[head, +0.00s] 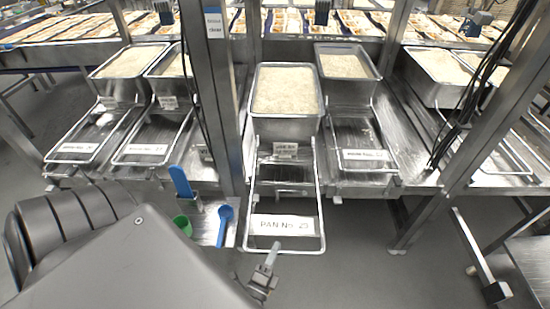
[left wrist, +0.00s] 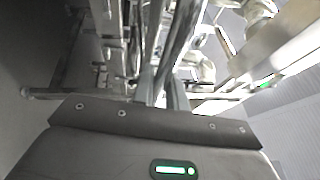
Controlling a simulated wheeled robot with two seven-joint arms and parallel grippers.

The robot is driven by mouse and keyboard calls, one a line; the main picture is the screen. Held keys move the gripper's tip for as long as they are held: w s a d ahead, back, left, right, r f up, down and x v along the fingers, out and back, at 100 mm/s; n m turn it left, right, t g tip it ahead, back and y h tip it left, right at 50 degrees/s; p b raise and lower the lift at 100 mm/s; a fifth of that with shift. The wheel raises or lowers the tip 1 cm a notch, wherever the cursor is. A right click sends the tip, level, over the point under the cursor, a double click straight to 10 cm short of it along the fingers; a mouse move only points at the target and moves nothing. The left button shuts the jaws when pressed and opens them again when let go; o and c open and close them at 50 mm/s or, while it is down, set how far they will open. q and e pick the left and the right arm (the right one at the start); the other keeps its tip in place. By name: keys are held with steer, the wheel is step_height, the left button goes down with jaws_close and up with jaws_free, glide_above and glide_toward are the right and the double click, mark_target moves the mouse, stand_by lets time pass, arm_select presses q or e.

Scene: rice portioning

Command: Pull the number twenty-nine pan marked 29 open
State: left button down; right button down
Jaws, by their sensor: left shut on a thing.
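The number twenty-nine pan (head: 284,130) is a steel pan of rice in the middle of the head view. Its wire pull frame (head: 321,205) carries a white label (head: 284,225) reading "PAN No. 29", with the last digit hard to read. The pan and frame stick out farther toward me than the neighbouring ones. My right gripper is out of view.
Other rice pans stand at the left (head: 125,63) and right (head: 343,65), with their own pull frames. A blue scoop (head: 224,222) and a green cup (head: 183,224) sit by a small holder left of the frame. Steel posts (head: 212,100) flank the pan. Grey floor is free in front.

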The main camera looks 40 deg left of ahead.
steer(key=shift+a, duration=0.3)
arm_select(q)
steer(key=c, duration=1.4)
jaws_free()
steer(key=shift+s, duration=0.1)
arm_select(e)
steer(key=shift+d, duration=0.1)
